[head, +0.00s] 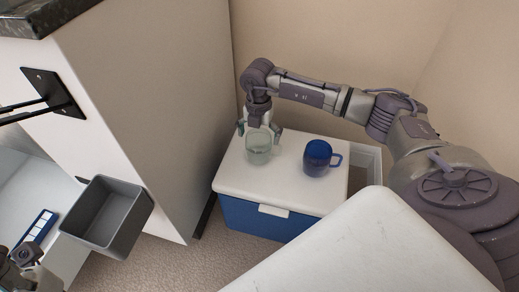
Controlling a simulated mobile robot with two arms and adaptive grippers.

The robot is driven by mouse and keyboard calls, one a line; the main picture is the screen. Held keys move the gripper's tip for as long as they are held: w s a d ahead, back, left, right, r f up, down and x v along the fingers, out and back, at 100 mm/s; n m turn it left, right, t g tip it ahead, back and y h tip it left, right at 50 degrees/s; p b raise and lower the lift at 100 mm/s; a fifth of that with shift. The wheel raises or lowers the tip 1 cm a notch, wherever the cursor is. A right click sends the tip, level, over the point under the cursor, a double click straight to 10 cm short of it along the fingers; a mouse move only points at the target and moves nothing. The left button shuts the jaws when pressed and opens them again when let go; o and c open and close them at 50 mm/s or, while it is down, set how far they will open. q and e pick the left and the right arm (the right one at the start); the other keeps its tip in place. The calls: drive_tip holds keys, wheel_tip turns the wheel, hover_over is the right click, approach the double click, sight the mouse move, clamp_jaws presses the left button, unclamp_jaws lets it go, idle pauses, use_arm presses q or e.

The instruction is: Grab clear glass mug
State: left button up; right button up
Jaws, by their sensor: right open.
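The clear glass mug (258,153) stands on the white lid of a blue cooler (235,183), towards its left side. My right gripper (260,128) points down right at the mug's top, with its fingers apart around or just above the rim; I cannot tell whether they touch the glass. A blue mug (318,158) with its handle to the right stands on the same lid, to the right of the clear one. At the lower left corner a part of my left arm shows, and its gripper (24,256) is too small and cut off to read.
A grey open bin (107,215) is at the left. A white cabinet (150,100) with a dark countertop stands left of the cooler. Beige walls close in behind. A white surface (370,250) fills the lower right. A pale open box (368,165) adjoins the cooler's right side.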

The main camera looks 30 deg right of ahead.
drive_tip(key=shift+f, duration=0.95)
drive_tip(key=shift+r, duration=0.15)
drive_tip(key=c, duration=1.3)
drive_tip(key=shift+o, duration=0.2)
drive_tip(key=shift+r, duration=0.1)
